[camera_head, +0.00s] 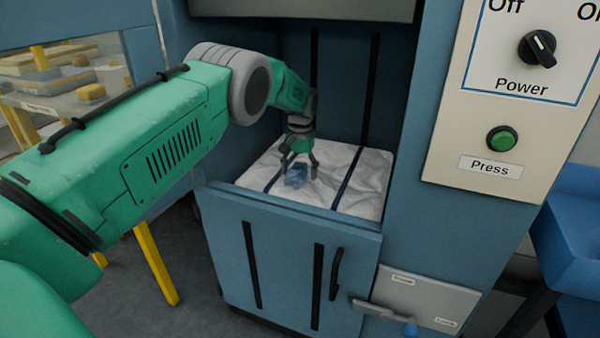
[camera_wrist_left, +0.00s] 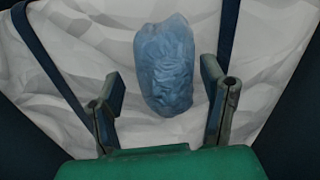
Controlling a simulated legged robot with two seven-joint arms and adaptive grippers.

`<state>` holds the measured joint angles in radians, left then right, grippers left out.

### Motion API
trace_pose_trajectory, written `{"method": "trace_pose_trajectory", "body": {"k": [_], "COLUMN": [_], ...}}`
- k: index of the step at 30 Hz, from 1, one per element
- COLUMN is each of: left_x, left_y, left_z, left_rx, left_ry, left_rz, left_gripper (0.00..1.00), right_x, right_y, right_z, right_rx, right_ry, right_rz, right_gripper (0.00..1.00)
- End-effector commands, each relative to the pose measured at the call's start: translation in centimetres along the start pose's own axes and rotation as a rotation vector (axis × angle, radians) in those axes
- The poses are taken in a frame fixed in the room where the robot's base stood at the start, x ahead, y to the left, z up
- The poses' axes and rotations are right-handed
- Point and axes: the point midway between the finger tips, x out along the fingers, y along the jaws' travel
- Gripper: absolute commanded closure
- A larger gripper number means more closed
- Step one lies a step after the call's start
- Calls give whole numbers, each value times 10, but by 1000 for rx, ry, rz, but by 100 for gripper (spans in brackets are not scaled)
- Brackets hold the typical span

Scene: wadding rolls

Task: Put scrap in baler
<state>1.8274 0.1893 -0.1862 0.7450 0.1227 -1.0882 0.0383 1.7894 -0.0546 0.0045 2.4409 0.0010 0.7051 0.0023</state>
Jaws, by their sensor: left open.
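The blue baler (camera_head: 285,265) stands in front of me with its upper chamber open and its lower door shut. White crumpled wadding (camera_head: 365,185) fills the chamber, with dark straps over it; it also fills the left wrist view (camera_wrist_left: 250,60). A blue piece of scrap (camera_head: 296,177) is on or just above the wadding; it also shows in the left wrist view (camera_wrist_left: 165,65). My left gripper (camera_head: 299,172) is inside the chamber, pointing down, with its fingers apart around or just above the scrap. In the wrist view the fingers (camera_wrist_left: 165,105) are spread wide, touching nothing visible. My right gripper is out of view.
A control panel (camera_head: 450,150) at the right has a power knob (camera_head: 537,47) and a green press button (camera_head: 501,138). A door latch (camera_head: 385,312) is below. A table (camera_head: 70,105) with yellowish pieces stands at the left. A blue bin (camera_head: 575,225) is at the far right.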

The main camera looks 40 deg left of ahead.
Motion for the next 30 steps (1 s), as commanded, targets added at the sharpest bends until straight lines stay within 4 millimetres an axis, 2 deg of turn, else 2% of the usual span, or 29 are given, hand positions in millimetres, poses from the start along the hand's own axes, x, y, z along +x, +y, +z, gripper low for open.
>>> {"method": "trace_pose_trajectory", "body": {"k": [9, 13, 30], "left_x": [-52, -68, -70], "left_y": [0, 1, 0], "left_z": [0, 0, 0], "left_rx": [0, 1, 0], "left_ry": [3, 1, 0], "left_rz": [1, -1, 0], "left_gripper": [35, 35, 35], "right_x": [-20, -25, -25], "right_y": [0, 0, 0], "right_z": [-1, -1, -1], "right_rx": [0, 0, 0], "right_ry": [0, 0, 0], "right_rz": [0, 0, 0], "right_gripper": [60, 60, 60]}}
